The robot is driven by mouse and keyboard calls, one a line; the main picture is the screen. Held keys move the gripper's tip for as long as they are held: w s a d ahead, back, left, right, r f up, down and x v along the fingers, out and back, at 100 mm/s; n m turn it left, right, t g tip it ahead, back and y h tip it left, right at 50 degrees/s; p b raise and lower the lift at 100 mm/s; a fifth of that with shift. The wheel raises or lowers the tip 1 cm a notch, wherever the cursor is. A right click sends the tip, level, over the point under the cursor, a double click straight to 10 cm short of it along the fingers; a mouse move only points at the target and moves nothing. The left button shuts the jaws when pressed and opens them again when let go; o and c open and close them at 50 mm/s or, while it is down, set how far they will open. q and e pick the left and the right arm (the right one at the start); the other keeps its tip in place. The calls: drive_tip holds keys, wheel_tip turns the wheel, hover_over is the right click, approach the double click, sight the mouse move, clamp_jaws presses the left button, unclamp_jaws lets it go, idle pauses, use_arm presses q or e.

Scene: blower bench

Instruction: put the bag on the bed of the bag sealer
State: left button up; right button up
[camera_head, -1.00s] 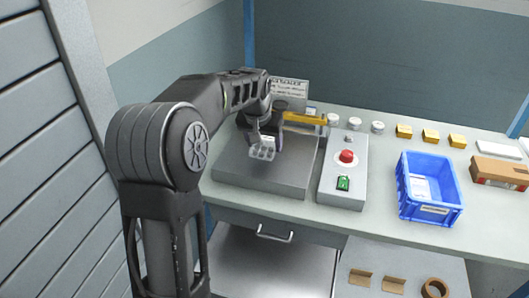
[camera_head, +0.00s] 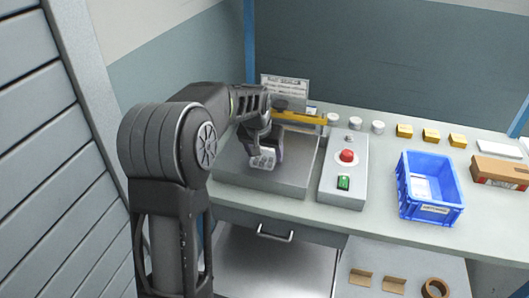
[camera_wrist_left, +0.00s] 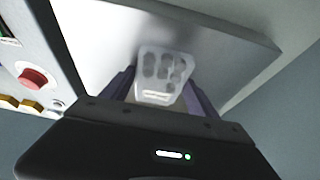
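The bag (camera_head: 263,158) is a small clear pack with pale contents. My left gripper (camera_head: 264,148) holds it over the flat grey bed (camera_head: 232,172) of the bag sealer. In the left wrist view the bag (camera_wrist_left: 163,75) sits between the two fingers of the gripper (camera_wrist_left: 160,98), which reach its sides. The bed (camera_wrist_left: 100,40) lies behind it there. I cannot tell whether the bag touches the bed. The sealer's yellow bar (camera_head: 300,117) runs along the back of the bed, partly hidden by my arm. My right gripper is not in view.
A control box with a red button (camera_head: 347,156) and a green switch (camera_head: 343,183) stands right of the bed. A blue crate (camera_head: 430,211), yellow blocks (camera_head: 430,135), white round pots (camera_head: 378,127) and a brown box (camera_head: 499,171) are farther right. A sign (camera_head: 286,85) stands behind.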

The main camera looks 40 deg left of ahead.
use_arm(q)
drive_tip(key=o, duration=0.3)
drive_tip(key=shift+o, duration=0.2)
drive_tip(key=shift+r, duration=0.15)
drive_tip(key=v, duration=1.2)
drive_tip(key=shift+p, duration=0.3)
